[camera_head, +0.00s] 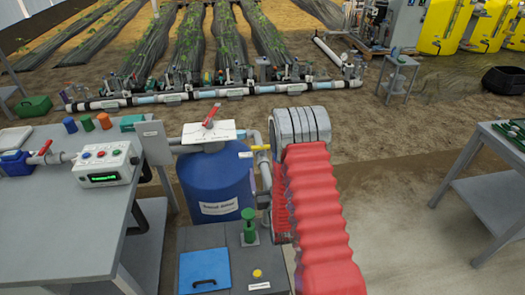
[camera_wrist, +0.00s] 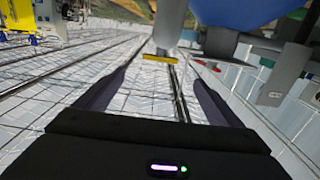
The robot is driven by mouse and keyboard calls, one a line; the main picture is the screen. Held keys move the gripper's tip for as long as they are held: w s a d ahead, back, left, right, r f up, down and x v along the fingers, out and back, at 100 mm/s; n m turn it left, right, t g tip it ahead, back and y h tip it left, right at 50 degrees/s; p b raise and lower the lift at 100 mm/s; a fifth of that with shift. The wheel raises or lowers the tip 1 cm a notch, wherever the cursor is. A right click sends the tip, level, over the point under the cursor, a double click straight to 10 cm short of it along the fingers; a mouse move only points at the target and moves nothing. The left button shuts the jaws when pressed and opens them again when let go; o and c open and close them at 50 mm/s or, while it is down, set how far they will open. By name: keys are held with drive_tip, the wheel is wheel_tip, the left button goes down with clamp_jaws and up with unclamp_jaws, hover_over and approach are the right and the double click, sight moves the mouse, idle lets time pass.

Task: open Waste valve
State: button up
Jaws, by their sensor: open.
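A yellow lever (camera_head: 254,152) sits on the grey pipe right of the blue tank (camera_head: 215,185) in the head view. No readable label names it as the Waste valve. In the wrist view, a yellow handle (camera_wrist: 160,58) shows just beyond the fingertips, roughly centred between them. My gripper (camera_wrist: 160,75) is open and empty, and touches nothing that I can see. A red lever (camera_head: 210,116) stands on the white plate on top of the tank. A red handle (camera_wrist: 207,65) also shows in the wrist view. My gripper's fingers cannot be made out in the head view.
A grey bench (camera_head: 60,220) with a control box (camera_head: 106,162) stands left. A grey cabinet (camera_head: 185,240) with a green-handled fitting (camera_head: 248,225) is in front of the tank. Another table (camera_head: 490,205) stands right. Open floor lies between it and my arm.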

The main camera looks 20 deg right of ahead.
sight(262, 148)
drive_tip(key=w+d, duration=0.1)
drive_tip(key=w, duration=0.8)
drive_tip(key=w+d, duration=0.1)
drive_tip(key=w, duration=0.3)
drive_tip(key=shift+w+d, duration=0.3)
drive_tip(key=shift+d, duration=0.05)
drive_tip(key=shift+c, duration=0.5)
drive_tip(key=c, duration=1)
